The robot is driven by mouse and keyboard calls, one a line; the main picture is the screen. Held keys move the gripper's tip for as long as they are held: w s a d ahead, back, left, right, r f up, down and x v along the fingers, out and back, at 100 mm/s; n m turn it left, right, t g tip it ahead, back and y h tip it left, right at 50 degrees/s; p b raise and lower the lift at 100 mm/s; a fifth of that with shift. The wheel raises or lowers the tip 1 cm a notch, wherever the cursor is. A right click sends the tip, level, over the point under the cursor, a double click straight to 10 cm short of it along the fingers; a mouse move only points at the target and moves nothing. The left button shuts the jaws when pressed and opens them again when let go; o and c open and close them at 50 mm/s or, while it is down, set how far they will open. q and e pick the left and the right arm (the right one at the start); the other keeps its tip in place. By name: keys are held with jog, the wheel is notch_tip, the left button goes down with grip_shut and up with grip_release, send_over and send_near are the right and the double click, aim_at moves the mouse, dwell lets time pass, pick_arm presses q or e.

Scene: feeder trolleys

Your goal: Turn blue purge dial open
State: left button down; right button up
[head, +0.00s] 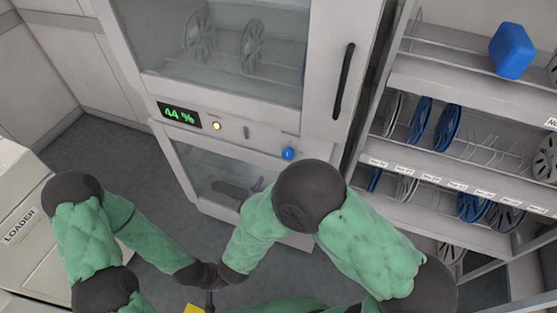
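The blue purge dial (288,153) is a small round knob on the front of the pale dry cabinet (258,143), right of the lit display and just above the lower window. Both my arms in green sleeves reach down to the bottom middle, well below the dial. My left gripper (205,277) and my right gripper (218,275) are dark and meet or overlap there. Their fingers are hard to tell apart, so their opening does not show. Neither touches the dial. My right arm's dark elbow is just below and right of the dial in the picture.
A green display (180,115) reads 44 %, with a lit yellow button (217,126) beside it. The upper door has a black handle (343,82). A rack (430,75) with spools and a blue container (511,50) stands at right. A LOADER unit (22,225) stands at left.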

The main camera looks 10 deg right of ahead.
aim_at(287, 156)
jog(key=b+x, duration=0.2)
jog(key=x, duration=0.8)
jog(key=shift+w+d, duration=0.25)
jog(key=shift+d, duration=0.05)
jog(key=c, duration=1.1)
